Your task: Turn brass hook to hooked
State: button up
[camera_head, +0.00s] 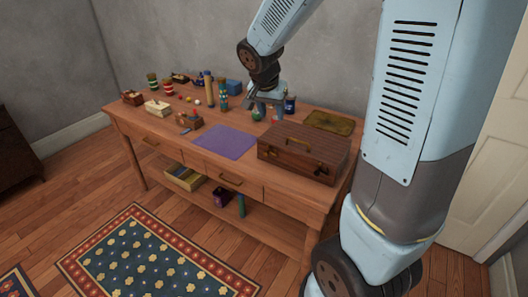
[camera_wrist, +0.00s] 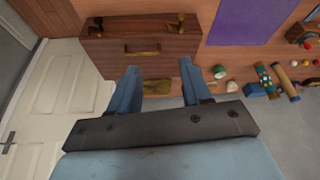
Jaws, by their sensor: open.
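A brown wooden case (camera_head: 325,152) with a brass handle sits closed on the table. In the wrist view the case (camera_wrist: 115,57) shows the brass handle (camera_wrist: 142,49) across its middle. Two brass fittings, one at left (camera_wrist: 95,27) and one at right (camera_wrist: 178,23), lie along its far edge. I cannot tell which is the brass hook or how it is turned. My gripper (camera_head: 267,108) hangs over the back of the table, behind the case. In the wrist view my gripper (camera_wrist: 158,66) is open, with nothing between its fingers.
A purple mat (camera_head: 225,142) lies left of the case and a dark golden tray (camera_head: 328,122) behind it. Small bottles, a blue box (camera_head: 234,87) and several toys crowd the table's back and left. A dark blue jar (camera_head: 290,104) stands close to my gripper.

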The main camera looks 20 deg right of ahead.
jog(key=m, duration=0.2)
send_near(265, 152)
jog(key=x, duration=0.8)
jog(key=shift+f, duration=0.4)
jog(key=shift+h, duration=0.3)
grip_shut()
